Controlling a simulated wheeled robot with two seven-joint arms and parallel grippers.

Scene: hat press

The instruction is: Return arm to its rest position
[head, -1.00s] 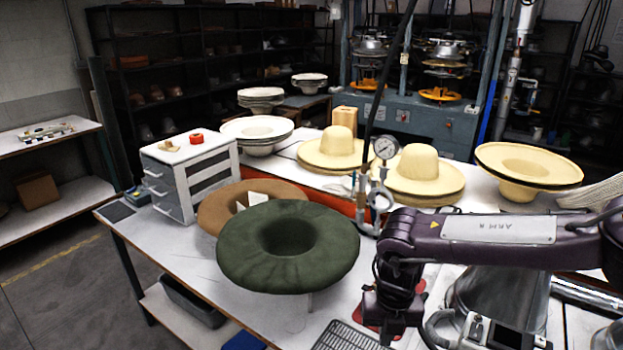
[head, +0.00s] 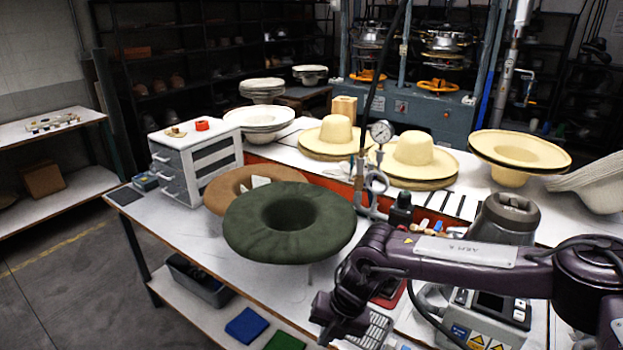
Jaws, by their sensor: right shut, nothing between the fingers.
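My right arm (head: 480,255), dark purple, comes in from the right edge and bends down at the front of the table. My right gripper (head: 328,328) is at its lower end, low in the view, shut and empty. It is in front of and to the right of the dark green felt hat (head: 325,243) and apart from it. The fingertips are hard to make out. My left gripper is not in the view.
A pressure gauge (head: 381,132) stands behind. Cream hats (head: 412,165) line the back; a drawer unit (head: 200,165) stands left. The front left table (head: 180,225) is clear.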

